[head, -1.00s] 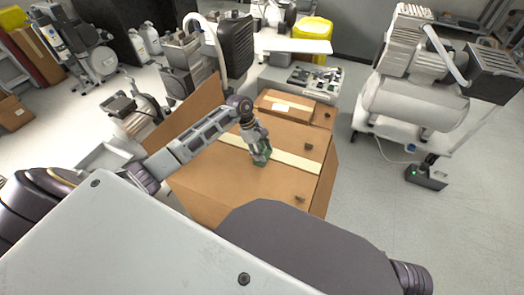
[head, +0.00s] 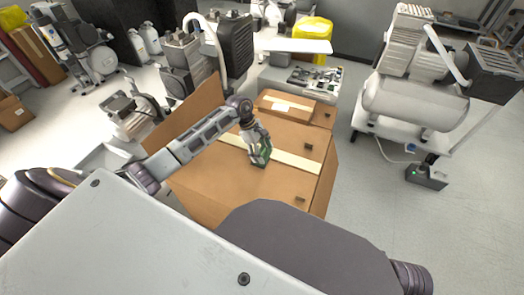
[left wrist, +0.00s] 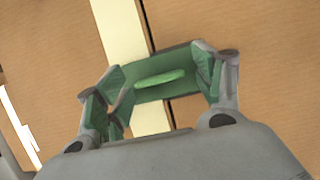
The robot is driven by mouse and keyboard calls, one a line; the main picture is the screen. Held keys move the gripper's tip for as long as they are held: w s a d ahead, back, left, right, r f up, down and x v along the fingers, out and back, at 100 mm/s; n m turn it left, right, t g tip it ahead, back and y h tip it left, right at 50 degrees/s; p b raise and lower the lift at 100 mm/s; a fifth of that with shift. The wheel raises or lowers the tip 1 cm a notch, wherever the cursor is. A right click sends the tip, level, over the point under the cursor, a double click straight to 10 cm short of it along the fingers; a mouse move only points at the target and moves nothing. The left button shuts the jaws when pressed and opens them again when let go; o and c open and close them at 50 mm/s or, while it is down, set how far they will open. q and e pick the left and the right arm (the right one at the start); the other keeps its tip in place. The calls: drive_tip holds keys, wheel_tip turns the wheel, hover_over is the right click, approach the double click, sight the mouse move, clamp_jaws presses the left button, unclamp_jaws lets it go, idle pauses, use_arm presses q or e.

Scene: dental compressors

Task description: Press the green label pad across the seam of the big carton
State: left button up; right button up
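The big carton (head: 215,180) is brown, with a cream tape strip (head: 298,162) running along its top seam. My left gripper (head: 260,156) is over the carton's top at the strip. In the left wrist view, the green label pad (left wrist: 170,84) spans between the fingers of my left gripper (left wrist: 160,88), which are spread to its width and appear to hold it by its ends. The pad lies across the line of the cream strip (left wrist: 122,30) in that view. I cannot tell whether it touches the carton. My right gripper is not in view.
A smaller taped carton (head: 287,108) sits at the big carton's far end. A raised flap (head: 190,112) stands along its left side. A tray of parts (head: 315,77) is behind.

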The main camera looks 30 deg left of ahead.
use_arm(q)
drive_tip(key=shift+r, duration=0.15)
drive_tip(key=v, duration=1.1)
drive_tip(key=shift+a+r, duration=0.25)
drive_tip(key=shift+r, duration=0.1)
drive_tip(key=shift+s, duration=0.1)
idle(0.6)
